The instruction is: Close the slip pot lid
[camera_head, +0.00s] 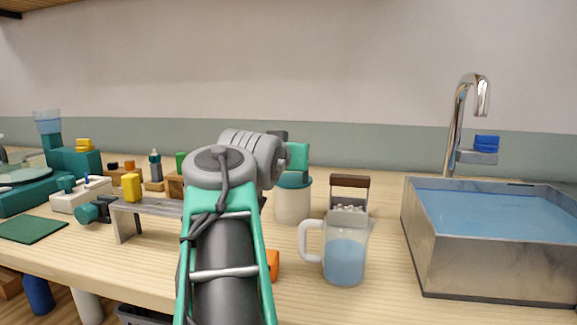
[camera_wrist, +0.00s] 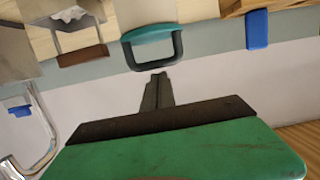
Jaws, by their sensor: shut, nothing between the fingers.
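The slip pot (camera_head: 292,206) is a cream cylinder with a teal lid (camera_head: 294,182), standing behind my arm on the bench. In the wrist view the picture is upside down: the pot body (camera_wrist: 146,10) is at the top, with the teal lid (camera_wrist: 148,33) against it and a dark loop handle (camera_wrist: 152,66) on the lid. I cannot tell whether the lid sits fully down. My gripper (camera_wrist: 157,76) is shut and empty, its fingertips close to the handle; contact is unclear. In the head view, its green body (camera_head: 297,156) shows above the pot, and the fingers are hidden.
A clear jug of blue liquid (camera_head: 344,262) stands right of my arm, before a metal holder with a brown handle (camera_head: 349,181). A water-filled sink (camera_head: 480,265) is at right. A grey rack (camera_head: 150,206) and a yellow block (camera_head: 131,187) are left.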

